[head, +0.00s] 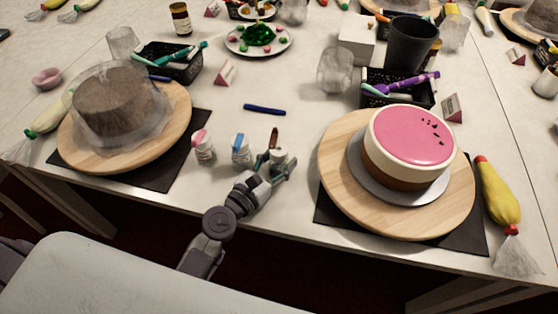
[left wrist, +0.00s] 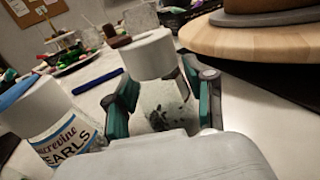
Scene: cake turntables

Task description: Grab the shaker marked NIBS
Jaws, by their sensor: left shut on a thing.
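My left gripper (head: 276,168) is shut on a small shaker (head: 279,154) near the front edge of the table, between the two turntables. In the left wrist view the green-padded fingers (left wrist: 157,105) close on both sides of this shaker (left wrist: 150,58). It has a white lid and a clear body with dark bits inside, and stands about upright. No wording on it can be read. A blue-topped shaker (head: 241,151) stands just left of it; its label ends in "EARLS" in the left wrist view (left wrist: 55,120). A pink-topped shaker (head: 203,146) stands further left. My right gripper is not in view.
A pink-topped cake (head: 411,140) sits on the right turntable (head: 345,205). A wrapped brown cake (head: 115,105) sits on the left turntable (head: 170,125). A blue pen (head: 264,109) lies behind the shakers. A yellow piping bag (head: 497,193) lies at the right.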

